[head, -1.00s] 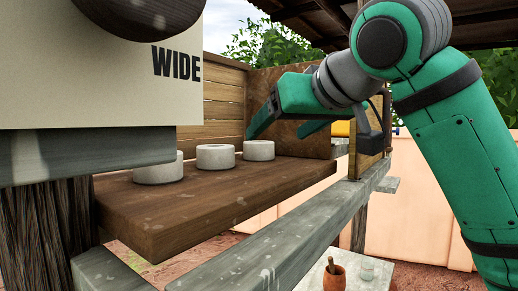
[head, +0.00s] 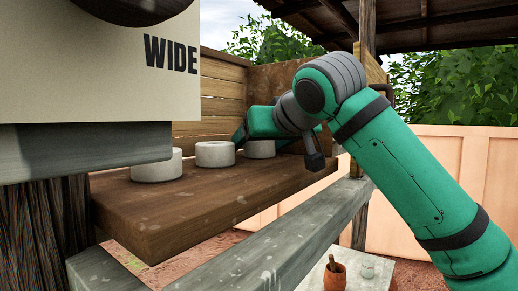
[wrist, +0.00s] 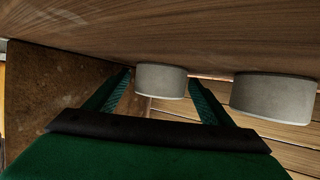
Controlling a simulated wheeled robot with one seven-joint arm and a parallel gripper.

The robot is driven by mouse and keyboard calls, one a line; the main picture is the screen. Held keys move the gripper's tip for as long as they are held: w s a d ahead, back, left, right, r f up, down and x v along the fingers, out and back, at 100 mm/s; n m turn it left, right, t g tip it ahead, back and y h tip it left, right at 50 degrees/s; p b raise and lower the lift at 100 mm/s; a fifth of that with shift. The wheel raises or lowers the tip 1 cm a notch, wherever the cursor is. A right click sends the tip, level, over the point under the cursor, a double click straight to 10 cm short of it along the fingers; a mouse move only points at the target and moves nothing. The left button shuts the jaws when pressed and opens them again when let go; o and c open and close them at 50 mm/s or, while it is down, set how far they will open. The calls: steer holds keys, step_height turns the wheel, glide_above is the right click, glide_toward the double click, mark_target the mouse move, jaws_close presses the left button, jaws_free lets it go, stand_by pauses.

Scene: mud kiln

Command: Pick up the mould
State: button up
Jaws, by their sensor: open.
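Three pale grey, round, ring-like moulds stand in a row on a brown wooden shelf (head: 215,205) in the head view: a left one (head: 157,166), a middle one (head: 215,155) and a right one (head: 260,149). My gripper (head: 261,141) is open at the right mould, partly covering it. In the wrist view, which looks upside down, this mould (wrist: 161,81) shows between the open fingertips of my gripper (wrist: 160,77), with a gap on each side. Another mould (wrist: 273,93) stands beside it, outside the fingers. I cannot tell how deep the mould lies between the fingers.
A plank back wall (head: 222,98) and a brown side panel (wrist: 60,95) close in the shelf's far end. A cream board marked WIDE (head: 90,80) hangs at the front left. A grey beam (head: 290,240) runs along the front. A clay pot (head: 335,276) stands lower down.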

steer(key=shift+w, duration=0.15)
steer(key=c, duration=1.3)
steer(key=shift+r, duration=0.1)
